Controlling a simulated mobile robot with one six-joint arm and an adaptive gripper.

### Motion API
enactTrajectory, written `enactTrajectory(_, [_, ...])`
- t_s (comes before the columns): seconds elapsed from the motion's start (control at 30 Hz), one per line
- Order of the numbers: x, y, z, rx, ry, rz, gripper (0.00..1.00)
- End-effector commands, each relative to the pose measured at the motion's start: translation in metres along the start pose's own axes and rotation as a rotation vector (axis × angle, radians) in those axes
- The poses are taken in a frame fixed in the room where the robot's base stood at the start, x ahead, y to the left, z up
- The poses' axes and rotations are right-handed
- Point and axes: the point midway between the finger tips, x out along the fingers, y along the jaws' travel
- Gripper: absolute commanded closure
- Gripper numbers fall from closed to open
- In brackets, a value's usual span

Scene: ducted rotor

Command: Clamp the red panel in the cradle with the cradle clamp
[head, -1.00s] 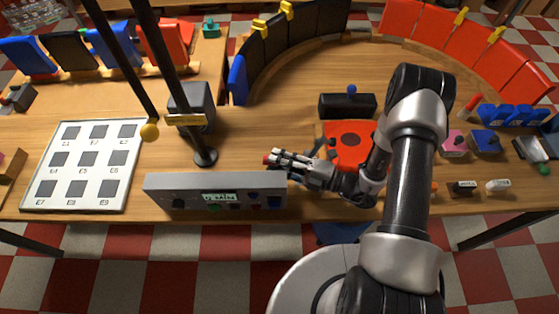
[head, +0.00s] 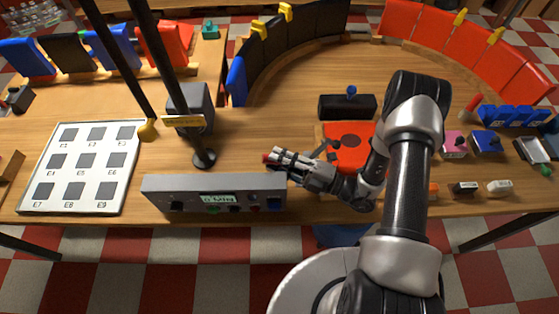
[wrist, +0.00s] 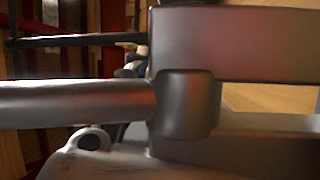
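A flat red panel (head: 335,141) with a dark round spot lies on the table right of the middle, partly hidden by my arm. Behind it stands a black block (head: 333,106) with a blue knob (head: 351,90) on top. I cannot tell for sure which parts are the cradle and its clamp. My gripper (head: 275,161) is left of the panel, over the right end of a grey control box (head: 165,184), apart from the panel. A small red spot shows at its fingertips, and I cannot tell whether it is held. The wrist view shows mostly blurred grey surfaces.
A white board (head: 128,172) with grey squares lies at the left. A curved row of black and red panels (head: 428,27) stands at the back. Small coloured blocks (head: 454,143) are at the right.

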Motion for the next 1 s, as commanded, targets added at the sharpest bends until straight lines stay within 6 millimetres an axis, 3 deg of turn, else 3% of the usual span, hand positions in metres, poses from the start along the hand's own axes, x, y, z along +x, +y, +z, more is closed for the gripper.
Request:
enactTrajectory(0.23, [0.0,0.0,0.0,0.0,0.0,-0.001,0.57])
enactTrajectory(0.6, [-0.004,0.0,0.001,-0.001,-0.002,-0.001,0.57])
enactTrajectory(0.77, [-0.028,0.0,0.002,-0.001,-0.007,0.0,0.57])
enactTrajectory(1.0, [-0.08,0.0,0.002,-0.003,-0.008,0.0,0.57])
